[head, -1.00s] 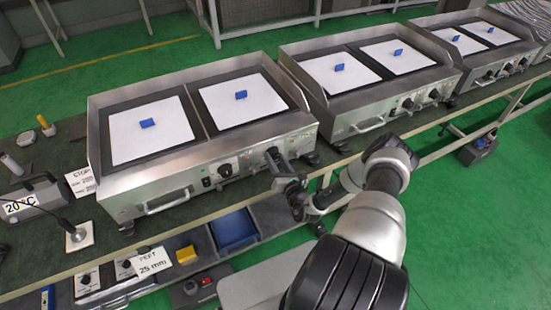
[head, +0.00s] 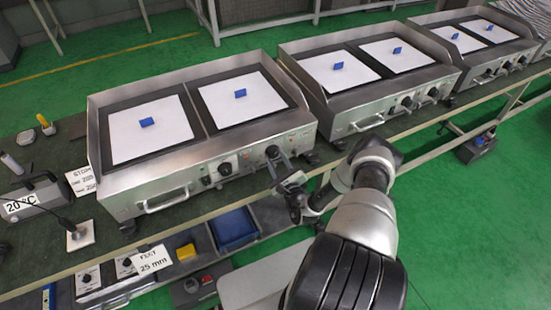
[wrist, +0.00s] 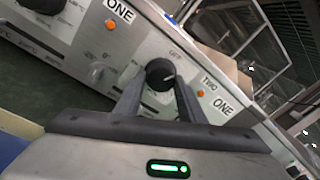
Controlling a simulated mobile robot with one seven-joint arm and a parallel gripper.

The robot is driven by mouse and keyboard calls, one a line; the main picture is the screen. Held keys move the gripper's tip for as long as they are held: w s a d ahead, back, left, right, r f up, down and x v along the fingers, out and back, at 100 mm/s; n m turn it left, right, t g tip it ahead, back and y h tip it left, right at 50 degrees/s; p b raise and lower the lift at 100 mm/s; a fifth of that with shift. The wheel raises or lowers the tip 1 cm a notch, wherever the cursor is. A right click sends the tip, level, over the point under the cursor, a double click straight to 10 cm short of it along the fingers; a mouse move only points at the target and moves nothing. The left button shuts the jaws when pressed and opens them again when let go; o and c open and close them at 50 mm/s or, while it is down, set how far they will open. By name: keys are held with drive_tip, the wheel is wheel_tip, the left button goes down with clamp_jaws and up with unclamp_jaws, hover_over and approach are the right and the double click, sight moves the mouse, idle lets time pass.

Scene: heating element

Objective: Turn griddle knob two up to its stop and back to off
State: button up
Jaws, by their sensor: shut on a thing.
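Griddle knob two (head: 272,152) is the right-hand black knob on the front panel of the nearest steel griddle (head: 165,188). In the wrist view the knob (wrist: 158,73) sits between my fingertips, its pale pointer mark facing right. A TWO label and an orange lamp (wrist: 201,94) are beside it. My gripper (wrist: 160,86) is shut on the knob, one finger on each side. In the head view my gripper (head: 279,163) reaches the panel from the front right, and its fingers partly hide the knob.
Another black knob (head: 225,168) is to the left, and a bar handle (head: 166,201) is farther left. A second griddle (head: 375,75) stands close on the right. Below are a blue bin (head: 235,230) and a card marked 25 mm (head: 153,262).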

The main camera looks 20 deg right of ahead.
drive_tip(key=n, duration=0.5)
drive_tip(key=shift+d+n, duration=0.1)
drive_tip(key=shift+n, duration=0.2)
idle(0.4)
drive_tip(key=o, duration=1)
drive_tip(key=shift+o, duration=0.2)
